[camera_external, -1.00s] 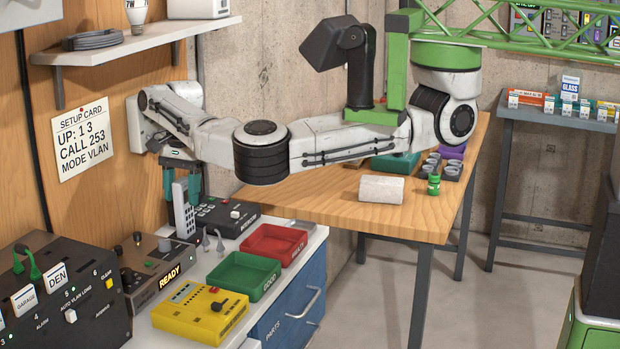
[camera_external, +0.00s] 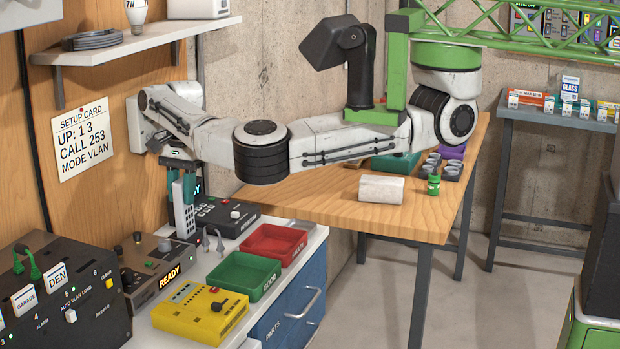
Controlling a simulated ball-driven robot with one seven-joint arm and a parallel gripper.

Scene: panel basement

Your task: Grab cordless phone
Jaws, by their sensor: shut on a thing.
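The cordless phone (camera_external: 184,217) is a light grey upright handset with a dark keypad side. It stands at the back of the white counter, behind the brown box reading READY. My gripper (camera_external: 182,190) points down from above it, and its two dark green fingers are shut on the phone's upper part. The phone's lower end is near the counter, and I cannot tell whether it touches anything below. The top of the phone is partly hidden between the fingers.
A dark keypad box (camera_external: 226,213) stands close to the right of the phone. The brown READY box (camera_external: 158,274) is in front. A green tray (camera_external: 243,289), a red tray (camera_external: 271,257) and a yellow device (camera_external: 200,311) fill the counter. A shelf (camera_external: 130,43) hangs above.

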